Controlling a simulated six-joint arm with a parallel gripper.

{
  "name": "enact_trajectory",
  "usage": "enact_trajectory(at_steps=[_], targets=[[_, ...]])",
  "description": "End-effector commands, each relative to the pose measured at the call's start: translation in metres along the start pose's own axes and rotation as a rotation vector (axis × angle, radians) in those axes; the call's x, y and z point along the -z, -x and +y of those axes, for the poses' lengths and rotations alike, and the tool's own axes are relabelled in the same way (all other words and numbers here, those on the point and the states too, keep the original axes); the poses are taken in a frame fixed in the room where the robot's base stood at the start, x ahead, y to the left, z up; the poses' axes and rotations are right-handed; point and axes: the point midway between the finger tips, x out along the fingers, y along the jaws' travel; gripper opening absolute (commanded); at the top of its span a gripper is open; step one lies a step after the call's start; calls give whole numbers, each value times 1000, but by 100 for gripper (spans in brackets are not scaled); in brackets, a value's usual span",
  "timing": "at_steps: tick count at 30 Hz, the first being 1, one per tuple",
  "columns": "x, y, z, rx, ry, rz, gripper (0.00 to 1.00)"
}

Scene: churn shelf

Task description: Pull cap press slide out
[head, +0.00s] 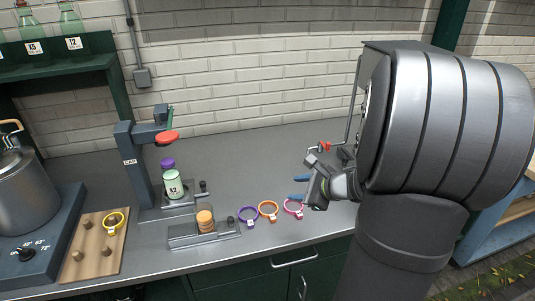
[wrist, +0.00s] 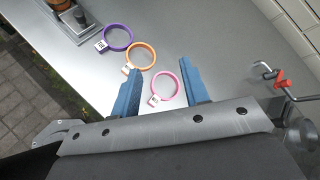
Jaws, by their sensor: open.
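The cap press (head: 131,165) is a dark blue-grey column marked CAP, with a red press head (head: 167,136) on its arm. At its foot is a low slide plate (head: 181,207) with a dark knob (head: 203,187). A pale green labelled bottle (head: 172,184) with a purple cap (head: 167,163) stands upright on it. My gripper (head: 298,187) is open and empty, well to the right of the press above the counter. In the wrist view its blue fingers (wrist: 160,75) are spread around the view of a pink ring. The press is outside the wrist view.
Purple (head: 248,215), orange (head: 268,211) and pink (head: 293,208) tagged rings lie between gripper and press. A low grey fixture (head: 190,239) holds an orange-brown cylinder (head: 205,219). A wooden peg board (head: 95,255) and steel pot (head: 22,190) stand left. The counter behind the rings is clear.

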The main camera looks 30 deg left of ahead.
Motion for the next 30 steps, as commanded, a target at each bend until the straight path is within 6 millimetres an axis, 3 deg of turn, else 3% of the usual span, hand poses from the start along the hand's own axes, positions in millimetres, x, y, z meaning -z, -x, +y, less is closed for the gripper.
enact_trajectory(at_steps=[1,3,9,20,30], targets=[[-15,-26,5,-31,-71,-55,41],[-34,-56,10,-63,-179,-118,41],[-74,-113,26,-141,-405,-233,41],[-93,-150,34,-168,-480,-264,41],[-113,-219,42,-168,-479,-262,41]])
